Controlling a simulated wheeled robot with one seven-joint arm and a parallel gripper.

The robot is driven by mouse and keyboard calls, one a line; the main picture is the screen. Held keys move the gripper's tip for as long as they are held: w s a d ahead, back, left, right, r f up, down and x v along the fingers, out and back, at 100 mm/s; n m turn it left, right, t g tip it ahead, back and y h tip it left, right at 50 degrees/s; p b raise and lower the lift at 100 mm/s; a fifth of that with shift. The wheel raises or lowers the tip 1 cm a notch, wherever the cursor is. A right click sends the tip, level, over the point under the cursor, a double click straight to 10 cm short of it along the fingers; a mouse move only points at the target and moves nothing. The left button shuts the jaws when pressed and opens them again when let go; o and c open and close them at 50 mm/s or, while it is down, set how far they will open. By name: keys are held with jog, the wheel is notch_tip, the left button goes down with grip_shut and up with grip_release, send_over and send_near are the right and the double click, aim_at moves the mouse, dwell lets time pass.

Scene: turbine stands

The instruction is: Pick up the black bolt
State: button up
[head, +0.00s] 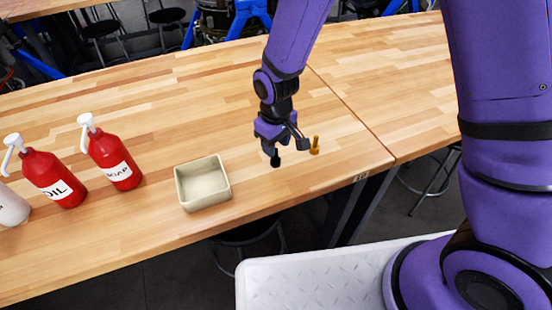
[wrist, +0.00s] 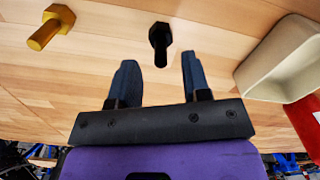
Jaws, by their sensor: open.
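The black bolt (wrist: 160,42) shows in the wrist view, standing on the wooden table with its hex head down and its shank up. It appears in line with the gap between the fingers of my gripper (wrist: 157,72), near the fingertips. The fingers are spread apart and hold nothing. In the head view my gripper (head: 288,151) is low over the table, pointing down. I cannot make out the black bolt there; the dark fingers probably hide it.
A gold bolt (head: 315,146) stands close to the right of my gripper in the head view; it also shows in the wrist view (wrist: 50,28). A beige open box (head: 203,200) sits to the left. Red OIL (head: 57,181) and SOAP (head: 114,163) pump bottles stand further left.

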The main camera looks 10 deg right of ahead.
jog(key=shift+w+a+f, duration=0.1)
jog(key=shift+f, duration=1.95)
grip_shut()
